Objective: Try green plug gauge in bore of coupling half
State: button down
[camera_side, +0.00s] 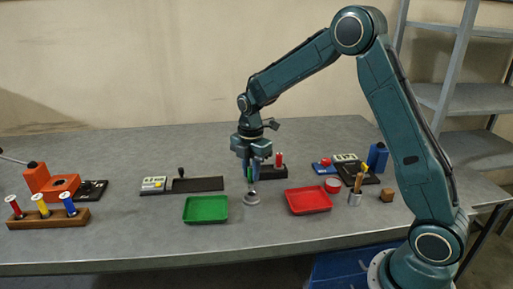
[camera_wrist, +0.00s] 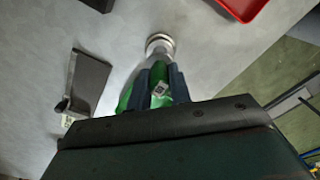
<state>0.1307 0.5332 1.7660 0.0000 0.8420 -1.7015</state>
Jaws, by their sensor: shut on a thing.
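The green plug gauge (camera_side: 250,174) is upright between the fingers of my gripper (camera_side: 249,178). In the wrist view, the gauge (camera_wrist: 160,92) shows its green handle and a pale end face between the dark fingers of the gripper (camera_wrist: 159,76). The coupling half (camera_side: 251,198) is a small grey metal ring with a flange, standing on the table directly below the gauge. It also shows in the wrist view (camera_wrist: 160,41), just beyond the fingertips. The gauge's lower end is at or just above the coupling's top; I cannot tell whether it is inside the bore.
A green tray (camera_side: 206,209) lies left of the coupling and a red tray (camera_side: 308,200) right of it. Behind is a dark block with a red plug (camera_side: 278,160). A wooden rack (camera_side: 48,217) with coloured gauges stands far left. The front table strip is clear.

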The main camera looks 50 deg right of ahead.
jog(key=shift+r, duration=0.8)
dwell(0.4)
